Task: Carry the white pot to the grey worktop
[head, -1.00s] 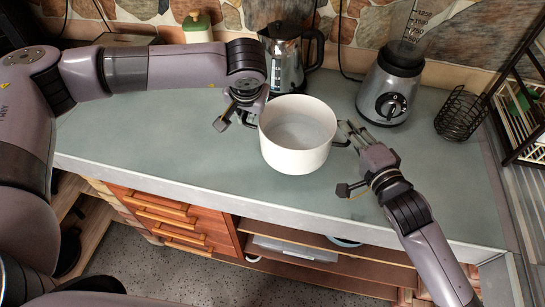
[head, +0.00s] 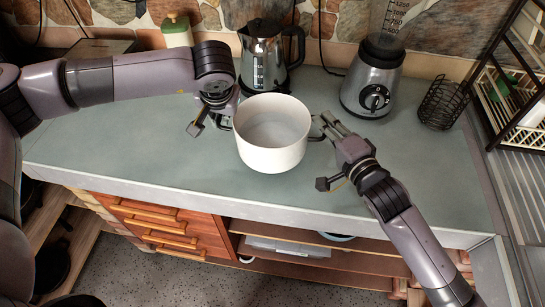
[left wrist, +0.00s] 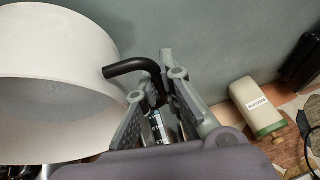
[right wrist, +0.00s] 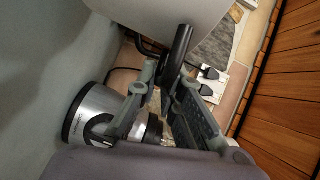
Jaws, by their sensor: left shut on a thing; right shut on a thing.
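The white pot (head: 272,150) is upright and empty over the grey worktop (head: 130,145), in the middle of the head view. Whether its base touches the worktop cannot be told. My left gripper (head: 229,118) is shut on its left handle; that black handle (left wrist: 135,67) runs between the fingers in the left wrist view. My right gripper (head: 326,126) is shut on its right handle; that dark handle (right wrist: 178,50) shows between the fingers in the right wrist view.
A steel kettle (head: 262,58) stands just behind the pot. A blender (head: 371,82) and a black wire basket (head: 441,104) stand to the right. A green-topped bottle (head: 177,32) stands at the back left. The worktop is clear at left and right front.

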